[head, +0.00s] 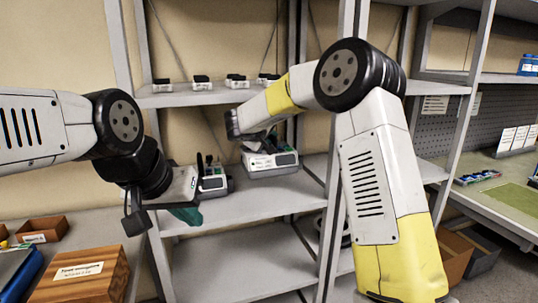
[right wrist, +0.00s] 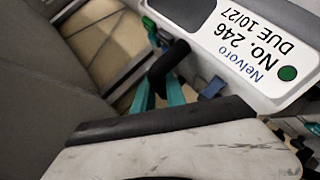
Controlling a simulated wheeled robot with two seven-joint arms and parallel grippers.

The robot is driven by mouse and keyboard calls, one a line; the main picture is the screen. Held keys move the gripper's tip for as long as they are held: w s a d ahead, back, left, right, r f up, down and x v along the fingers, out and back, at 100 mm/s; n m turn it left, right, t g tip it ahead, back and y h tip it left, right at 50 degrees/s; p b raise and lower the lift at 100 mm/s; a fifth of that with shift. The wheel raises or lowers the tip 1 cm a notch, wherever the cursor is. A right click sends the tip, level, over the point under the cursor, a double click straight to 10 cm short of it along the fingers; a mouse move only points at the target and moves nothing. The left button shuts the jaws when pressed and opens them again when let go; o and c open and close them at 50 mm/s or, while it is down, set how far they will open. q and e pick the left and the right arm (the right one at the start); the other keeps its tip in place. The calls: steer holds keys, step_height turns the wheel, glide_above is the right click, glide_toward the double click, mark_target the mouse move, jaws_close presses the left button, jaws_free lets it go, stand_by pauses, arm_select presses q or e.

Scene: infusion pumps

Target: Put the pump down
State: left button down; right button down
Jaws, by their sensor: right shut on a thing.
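A white and grey pump (head: 272,165) is at the middle shelf (head: 265,203) in the head view. My right gripper (head: 262,143) reaches over it from behind the arm, its fingers mostly hidden. In the right wrist view its teal fingers (right wrist: 163,92) are closed on the pump's black handle (right wrist: 168,68). The pump's label (right wrist: 255,50) reads Nelvoro, No. 246, DUE 10/27, with a green dot. I cannot tell whether the pump touches the shelf. A second pump (head: 213,182) is left of it, beside my left gripper (head: 187,214), whose finger opening is unclear.
Several small devices (head: 202,83) line the upper shelf (head: 180,99). Rack posts (head: 335,190) flank the bay. The front of the middle shelf has bare room. A wooden box (head: 82,275) stands lower left, and a workbench (head: 490,205) is at right.

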steer(key=shift+w+a, duration=0.3)
steer(key=shift+w, duration=0.55)
steer(key=shift+f, duration=3.15)
steer(key=shift+w+f, duration=0.15)
steer(key=c, duration=1.8)
jaws_free()
steer(key=shift+f, duration=0.3)
steer(key=o, duration=0.4)
steer(key=shift+o, duration=0.2)
